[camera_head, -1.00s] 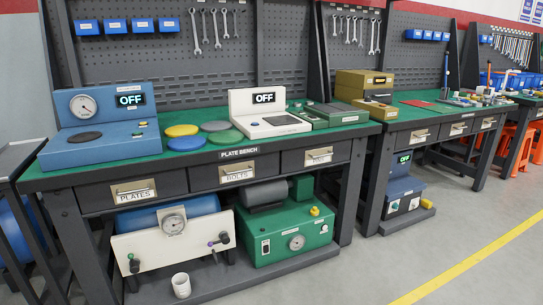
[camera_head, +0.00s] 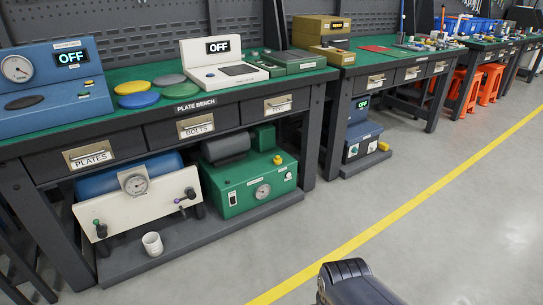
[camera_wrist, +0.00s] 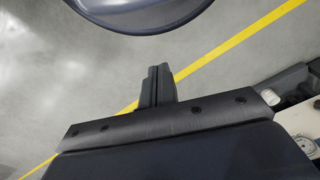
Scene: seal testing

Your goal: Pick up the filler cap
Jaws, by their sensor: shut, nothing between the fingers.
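A small yellow cap (camera_head: 278,160) sits on top of the green unit (camera_head: 228,186) on the lower shelf under the plate bench. It looks like the filler cap, but its label is too small to read. My gripper (camera_wrist: 156,72) shows in the wrist view, its two dark fingers shut together with nothing between them, over bare floor. In the camera_head view only a dark part of my arm shows at the bottom edge; the fingers are not seen there. The gripper is well apart from the cap, which I cannot make out in the wrist view.
Left of the green unit stands a white panel (camera_head: 128,205) with a gauge and valve handles. A white cup (camera_head: 152,244) stands on the shelf's front. The bench top (camera_head: 122,74) overhangs the unit. The floor (camera_head: 400,215) in front is clear, crossed by a yellow line (camera_head: 402,198).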

